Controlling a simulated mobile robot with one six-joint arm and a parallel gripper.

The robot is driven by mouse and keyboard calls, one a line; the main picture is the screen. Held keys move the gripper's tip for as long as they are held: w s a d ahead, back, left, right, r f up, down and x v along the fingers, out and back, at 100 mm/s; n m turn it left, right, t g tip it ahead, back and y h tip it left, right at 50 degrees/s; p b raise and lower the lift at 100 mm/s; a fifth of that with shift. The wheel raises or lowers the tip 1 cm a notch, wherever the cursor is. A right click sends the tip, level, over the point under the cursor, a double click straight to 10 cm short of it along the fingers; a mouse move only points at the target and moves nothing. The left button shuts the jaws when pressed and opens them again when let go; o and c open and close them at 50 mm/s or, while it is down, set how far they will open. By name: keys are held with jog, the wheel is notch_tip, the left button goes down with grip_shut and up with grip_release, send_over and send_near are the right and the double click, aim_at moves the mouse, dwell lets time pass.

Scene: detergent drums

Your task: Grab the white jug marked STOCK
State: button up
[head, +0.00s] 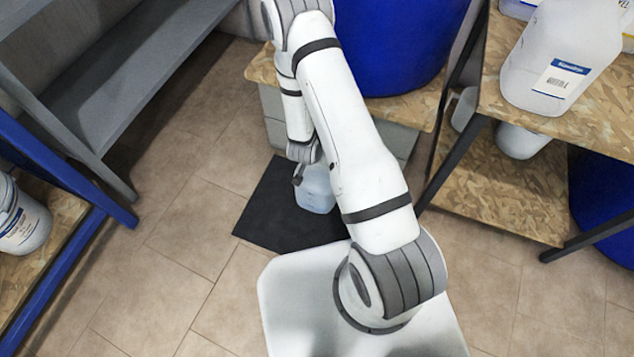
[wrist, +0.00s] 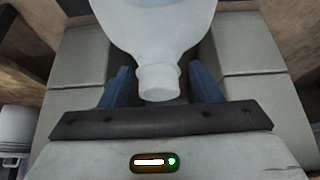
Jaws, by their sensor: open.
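A whitish, translucent jug (head: 317,190) is on the black mat, partly hidden behind my arm. My gripper (wrist: 160,88) is open, with one blue finger on each side of the neck. A gap shows between the neck and each finger. In the head view my gripper (head: 299,174) is small and dark, close to the jug's top left. No STOCK marking is readable on this jug.
A larger white jug (head: 557,50) with a blue-and-white label stands on the right wooden shelf (head: 487,98). A blue drum (head: 400,45) stands on a wooden-topped block behind the mat (head: 270,212). A white bucket (head: 22,222) is at the left. Tiled floor (head: 190,235) lies clear left of the mat.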

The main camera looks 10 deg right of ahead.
grip_shut()
dwell(0.4)
jog(key=shift+a, duration=0.1)
dwell(0.8)
